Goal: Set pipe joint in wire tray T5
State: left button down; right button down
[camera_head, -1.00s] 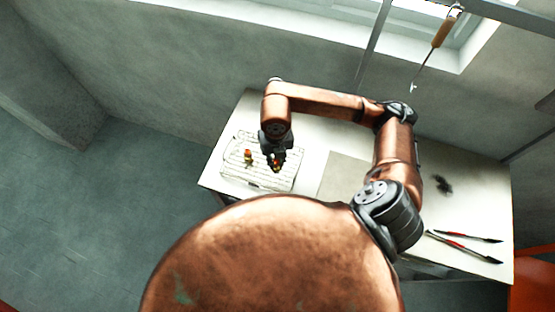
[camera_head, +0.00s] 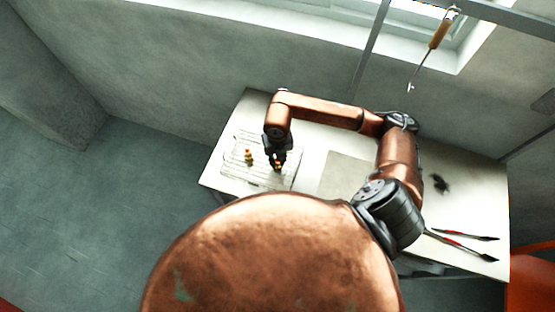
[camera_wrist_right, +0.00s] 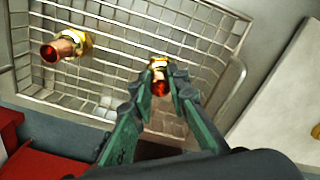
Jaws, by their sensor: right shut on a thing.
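The wire tray (camera_head: 232,168) lies at the left end of the white table, and its mesh and rim (camera_wrist_right: 204,10) fill much of the right wrist view. My right gripper (camera_head: 277,163) is over the tray's right part. In the right wrist view my right gripper (camera_wrist_right: 158,84) is shut on a brass and copper pipe joint (camera_wrist_right: 158,63). Whether this joint touches the mesh I cannot tell. A second pipe joint (camera_wrist_right: 66,46) lies in the tray to the left, and it also shows in the head view (camera_head: 249,156). My left gripper is not in view.
A grey mat (camera_head: 345,176) lies right of the tray. Two red and black tools (camera_head: 466,236) and a small dark object (camera_head: 440,183) lie at the table's right. A wooden-handled tool (camera_head: 437,32) hangs above the back. A wire handle (camera_wrist_right: 236,88) stands at the tray's side.

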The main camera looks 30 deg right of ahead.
jog(key=c, duration=1.8)
grip_release()
jog(key=shift+c, duration=0.2)
jog(key=shift+r, duration=0.15)
notch_tip(320, 180, up, 12)
jog(key=b, duration=0.1)
